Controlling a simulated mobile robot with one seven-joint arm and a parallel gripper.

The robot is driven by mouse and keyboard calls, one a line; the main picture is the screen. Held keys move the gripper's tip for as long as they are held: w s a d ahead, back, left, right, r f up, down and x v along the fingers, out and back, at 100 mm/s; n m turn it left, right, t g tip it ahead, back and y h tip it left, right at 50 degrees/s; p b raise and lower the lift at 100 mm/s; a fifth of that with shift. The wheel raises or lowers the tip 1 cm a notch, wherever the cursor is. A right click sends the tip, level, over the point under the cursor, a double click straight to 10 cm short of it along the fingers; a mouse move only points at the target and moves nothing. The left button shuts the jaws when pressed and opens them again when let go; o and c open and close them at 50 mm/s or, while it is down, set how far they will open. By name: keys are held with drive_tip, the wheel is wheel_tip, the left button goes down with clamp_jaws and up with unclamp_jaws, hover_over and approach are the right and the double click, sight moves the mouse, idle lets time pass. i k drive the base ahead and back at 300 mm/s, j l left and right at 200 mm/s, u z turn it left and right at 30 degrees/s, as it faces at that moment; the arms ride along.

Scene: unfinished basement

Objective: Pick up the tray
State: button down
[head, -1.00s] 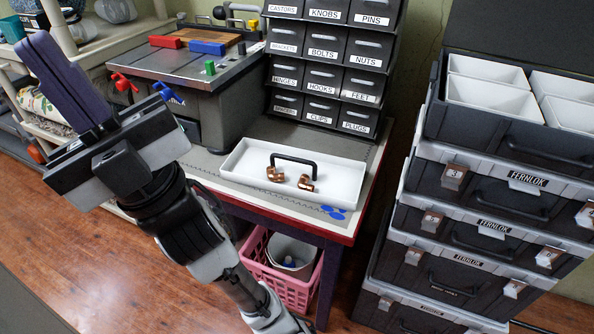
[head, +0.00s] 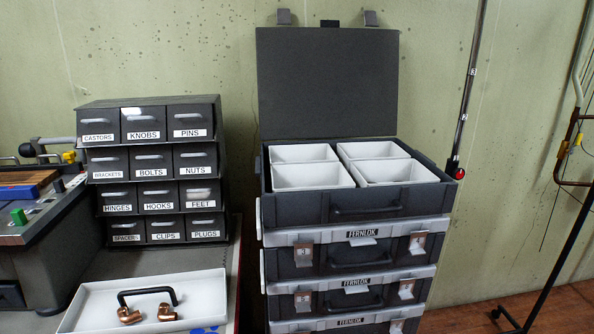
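The white tray (head: 203,291) sits on the workbench at the lower left of the head view, in front of the drawer unit. It has a black arched handle (head: 146,292). Two copper pipe fittings (head: 166,313) lie in it near the handle. The tray's near edge is partly cut off by the bottom of the picture. My gripper is not in view.
A labelled drawer cabinet (head: 152,170) stands behind the tray. A stack of dark cases (head: 350,213), its open top case holding white bins (head: 305,177), stands right of the bench. A black stand (head: 545,295) is at far right, over wooden floor.

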sight(199, 298)
drive_tip(key=i+l+u, duration=0.7)
